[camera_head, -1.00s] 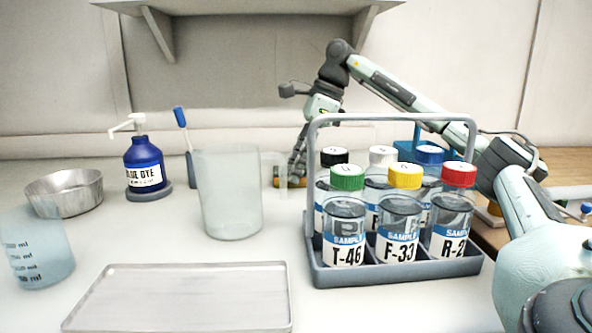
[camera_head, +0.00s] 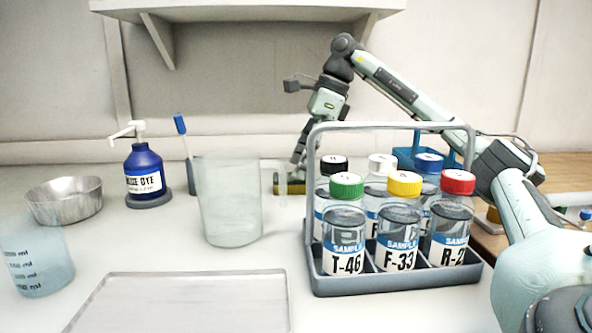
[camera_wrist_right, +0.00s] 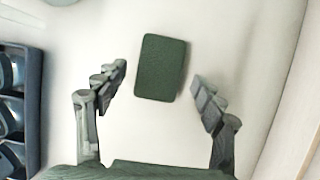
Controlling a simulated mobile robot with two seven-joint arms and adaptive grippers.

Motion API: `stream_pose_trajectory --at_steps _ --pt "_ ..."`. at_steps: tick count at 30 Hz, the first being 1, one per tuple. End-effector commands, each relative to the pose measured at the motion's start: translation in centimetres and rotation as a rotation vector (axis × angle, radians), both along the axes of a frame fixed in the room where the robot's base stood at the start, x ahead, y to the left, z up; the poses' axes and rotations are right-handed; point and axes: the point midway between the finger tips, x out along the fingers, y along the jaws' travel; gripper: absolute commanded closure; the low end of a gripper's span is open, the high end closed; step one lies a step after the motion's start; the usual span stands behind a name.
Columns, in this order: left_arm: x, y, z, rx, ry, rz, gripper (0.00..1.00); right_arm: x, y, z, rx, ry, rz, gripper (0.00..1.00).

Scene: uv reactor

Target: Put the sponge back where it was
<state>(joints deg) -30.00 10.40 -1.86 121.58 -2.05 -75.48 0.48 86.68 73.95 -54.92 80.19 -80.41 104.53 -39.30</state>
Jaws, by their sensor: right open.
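The sponge (camera_wrist_right: 160,67) is a dark green block lying flat on the white counter in the right wrist view. My right gripper (camera_wrist_right: 160,78) is open and empty. Its fingers stand apart on either side of the sponge's near end, with clear gaps. In the head view my right gripper (camera_head: 297,158) is above the sponge, pointing down behind the rack. My left gripper is not in view.
The sample rack (camera_head: 400,283) with several capped jars stands in front of my right arm. A clear jug (camera_head: 230,205), blue dye bottle (camera_head: 145,172), metal bowl (camera_head: 65,200), blue-tinted beaker (camera_head: 37,260) and flat tray (camera_head: 185,305) occupy the left and front. A shelf (camera_head: 250,6) hangs above.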

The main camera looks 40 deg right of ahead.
Motion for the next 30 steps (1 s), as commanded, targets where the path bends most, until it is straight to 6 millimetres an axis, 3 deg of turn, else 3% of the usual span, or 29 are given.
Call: stream_pose_trajectory --at_steps 6,12,19,30 --pt "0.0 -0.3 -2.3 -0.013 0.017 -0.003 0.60 -1.1 -1.4 5.1 0.001 -0.005 0.001 0.31" --pt "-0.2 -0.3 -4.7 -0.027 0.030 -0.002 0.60 -2.0 -2.4 8.0 0.000 -0.001 0.000 0.31" --pt "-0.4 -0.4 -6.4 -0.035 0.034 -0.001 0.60 -2.3 -2.8 8.8 0.000 0.000 0.001 0.31" --pt "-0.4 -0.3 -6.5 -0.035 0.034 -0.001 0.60 -2.3 -2.8 8.8 0.000 0.000 0.001 0.31"
